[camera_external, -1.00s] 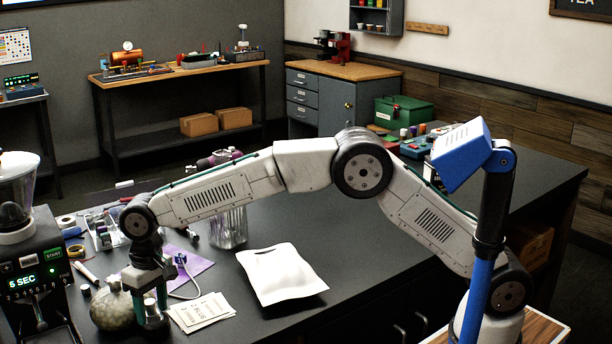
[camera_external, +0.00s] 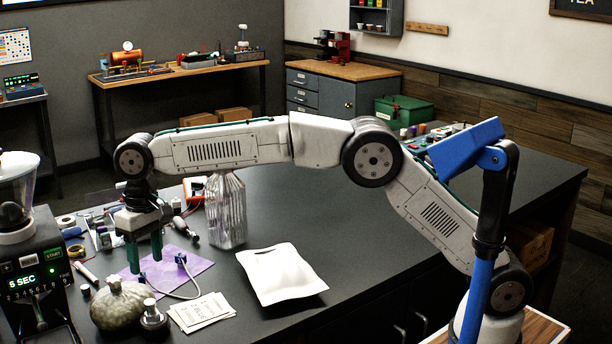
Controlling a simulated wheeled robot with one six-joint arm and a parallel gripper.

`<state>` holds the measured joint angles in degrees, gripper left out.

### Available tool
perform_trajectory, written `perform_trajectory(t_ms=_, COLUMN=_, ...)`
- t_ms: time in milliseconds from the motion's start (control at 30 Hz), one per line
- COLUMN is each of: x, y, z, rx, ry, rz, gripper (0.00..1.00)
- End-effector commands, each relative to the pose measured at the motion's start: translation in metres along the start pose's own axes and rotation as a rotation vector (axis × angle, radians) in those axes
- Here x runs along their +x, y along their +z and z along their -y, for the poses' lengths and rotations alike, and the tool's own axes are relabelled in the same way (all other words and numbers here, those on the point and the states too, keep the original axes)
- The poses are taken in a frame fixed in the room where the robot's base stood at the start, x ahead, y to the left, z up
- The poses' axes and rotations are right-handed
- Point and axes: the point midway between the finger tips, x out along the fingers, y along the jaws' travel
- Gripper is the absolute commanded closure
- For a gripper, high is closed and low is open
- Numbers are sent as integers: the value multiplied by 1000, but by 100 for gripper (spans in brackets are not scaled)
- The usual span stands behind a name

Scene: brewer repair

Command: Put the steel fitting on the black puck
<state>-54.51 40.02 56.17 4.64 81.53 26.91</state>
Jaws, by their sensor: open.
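The steel fitting (camera_external: 152,311) is a small shiny metal piece with a narrow top. It stands upright near the front edge of the dark counter, beside a round grey-green ribbed object. A dark round piece (camera_external: 154,330) shows under the fitting and looks like the black puck, though its outline blends into the counter. The fitting appears to rest on it; I cannot tell how well centred it is. My gripper (camera_external: 145,262) points down with its two green fingers apart. It is empty and above the fitting, clear of it.
The grey-green ribbed object (camera_external: 120,306) is just left of the fitting. Printed cards (camera_external: 203,313), a purple cloth (camera_external: 196,271) with a blue cabled piece, and a white pouch (camera_external: 282,275) lie to the right. A grinder (camera_external: 35,275) is at left.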

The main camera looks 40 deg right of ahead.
Motion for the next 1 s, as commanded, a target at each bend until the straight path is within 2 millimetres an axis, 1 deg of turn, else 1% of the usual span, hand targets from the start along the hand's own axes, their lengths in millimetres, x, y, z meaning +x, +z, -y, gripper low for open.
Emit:
perform_trajectory(t_ms=67, x=0, y=0, z=0, rx=0, ry=0, rz=0, gripper=48)
perform_trajectory(t_ms=133, x=-4, y=0, z=-7, rx=5, ry=0, rz=-2, gripper=48)
perform_trajectory(t_ms=167, x=-8, y=0, z=-13, rx=9, ry=0, rz=-4, gripper=48)
perform_trajectory(t_ms=233, x=-22, y=2, z=-36, rx=25, ry=0, rz=-12, gripper=48)
perform_trajectory(t_ms=267, x=-31, y=4, z=-51, rx=35, ry=1, rz=-16, gripper=48)
perform_trajectory(t_ms=367, x=-64, y=19, z=-113, rx=75, ry=5, rz=-32, gripper=48)
perform_trajectory(t_ms=400, x=-76, y=30, z=-142, rx=92, ry=9, rz=-38, gripper=48)
perform_trajectory(t_ms=467, x=-94, y=48, z=-183, rx=119, ry=13, rz=-48, gripper=48)
perform_trajectory(t_ms=500, x=-104, y=63, z=-209, rx=137, ry=16, rz=-54, gripper=48)
perform_trajectory(t_ms=567, x=-116, y=88, z=-246, rx=163, ry=21, rz=-63, gripper=48)
perform_trajectory(t_ms=600, x=-123, y=106, z=-269, rx=180, ry=25, rz=-69, gripper=48)
perform_trajectory(t_ms=667, x=-131, y=136, z=-300, rx=206, ry=31, rz=-78, gripper=48)
perform_trajectory(t_ms=700, x=-134, y=157, z=-320, rx=223, ry=35, rz=-83, gripper=48)
perform_trajectory(t_ms=767, x=-136, y=190, z=-347, rx=248, ry=43, rz=-91, gripper=48)
perform_trajectory(t_ms=800, x=-136, y=213, z=-364, rx=266, ry=48, rz=-96, gripper=48)
perform_trajectory(t_ms=867, x=-134, y=249, z=-385, rx=293, ry=55, rz=-104, gripper=48)
perform_trajectory(t_ms=900, x=-130, y=273, z=-397, rx=309, ry=61, rz=-108, gripper=48)
perform_trajectory(t_ms=967, x=-122, y=309, z=-413, rx=335, ry=68, rz=-115, gripper=48)
perform_trajectory(t_ms=1000, x=-115, y=333, z=-421, rx=353, ry=74, rz=-119, gripper=48)
